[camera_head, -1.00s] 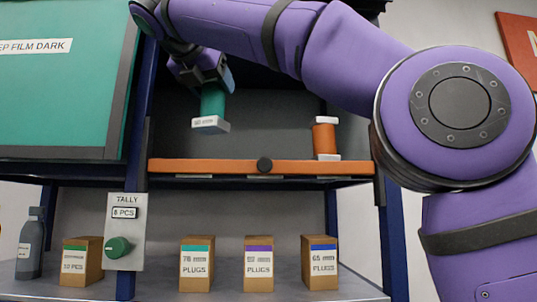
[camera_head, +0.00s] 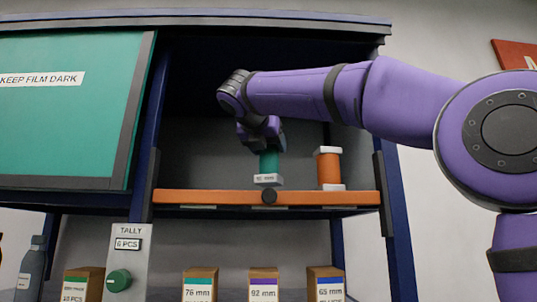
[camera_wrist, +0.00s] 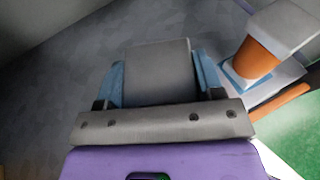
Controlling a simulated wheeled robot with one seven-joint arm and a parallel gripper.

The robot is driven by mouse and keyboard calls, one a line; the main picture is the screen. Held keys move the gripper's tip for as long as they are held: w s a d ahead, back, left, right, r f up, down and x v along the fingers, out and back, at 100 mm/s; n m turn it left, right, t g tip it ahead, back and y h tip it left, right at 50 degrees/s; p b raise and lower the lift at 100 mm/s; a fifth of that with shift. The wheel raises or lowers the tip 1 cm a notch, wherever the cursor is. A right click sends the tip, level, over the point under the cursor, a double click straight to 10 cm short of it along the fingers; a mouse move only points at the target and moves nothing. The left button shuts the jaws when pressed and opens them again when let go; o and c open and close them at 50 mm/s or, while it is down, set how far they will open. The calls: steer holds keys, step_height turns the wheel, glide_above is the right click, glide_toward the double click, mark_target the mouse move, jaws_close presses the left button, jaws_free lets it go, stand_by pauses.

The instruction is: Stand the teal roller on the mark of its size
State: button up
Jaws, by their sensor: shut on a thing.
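The teal roller (camera_head: 269,162) is upright in the head view, its white lower flange showing a small label too small to read. My gripper (camera_head: 262,140) is shut on its top end. The flange appears just above the orange shelf rail (camera_head: 225,197); I cannot tell whether it touches the shelf. In the wrist view, my gripper's blue fingers (camera_wrist: 161,82) hold a grey end piece (camera_wrist: 158,68) that hides the roller below. A blue-edged mark (camera_wrist: 238,80) lies under the orange roller. No mark shows under the teal roller.
An orange roller (camera_head: 328,167) stands on the shelf right of the teal one. A dark knob (camera_head: 269,196) sits on the rail. A teal panel (camera_head: 70,120) covers the left bay. Plug boxes (camera_head: 200,284) stand below. A tally plate (camera_head: 127,255) hangs at the left post.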

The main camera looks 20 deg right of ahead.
steer(key=shift+f, duration=1.05)
steer(key=shift+f, duration=0.1)
steer(key=o, duration=1.6)
steer(key=shift+f, duration=0.1)
steer(key=shift+s+a+r, duration=0.15)
steer(key=shift+r, duration=0.1)
steer(key=v, duration=1.1)
steer(key=shift+s+a, duration=0.2)
steer(key=shift+r, duration=0.1)
